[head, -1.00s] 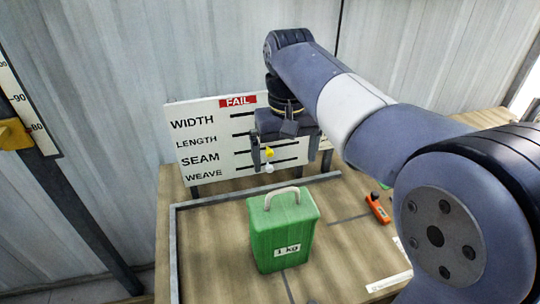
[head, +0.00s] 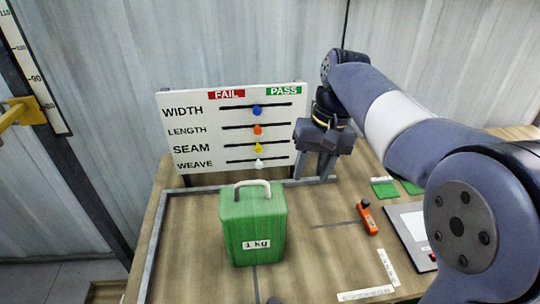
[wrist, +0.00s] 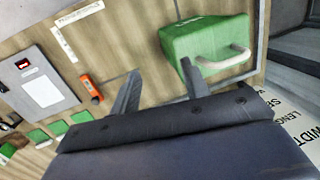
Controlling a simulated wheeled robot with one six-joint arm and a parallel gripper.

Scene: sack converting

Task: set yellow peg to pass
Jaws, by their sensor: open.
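The white board (head: 190,105) stands at the back of the table with a red FAIL label (head: 226,94) on the left and a green PASS label (head: 284,91) on the right. The yellow peg (head: 258,148) is on the SEAM slot, near the slot's middle. A blue peg (head: 257,111), an orange peg (head: 257,129) and a white peg (head: 259,163) sit near the middle of the WIDTH, LENGTH and WEAVE slots. My gripper (head: 314,178) is open and empty, right of the board's right edge and apart from the pegs. The wrist view shows its spread fingers (wrist: 160,85).
A green 1 kg block (head: 253,225) with a pale handle stands in front of the board. An orange tool (head: 367,217), green swatches (head: 384,188) and a grey device (head: 405,225) lie to the right. A grey rail (head: 155,235) edges the work area.

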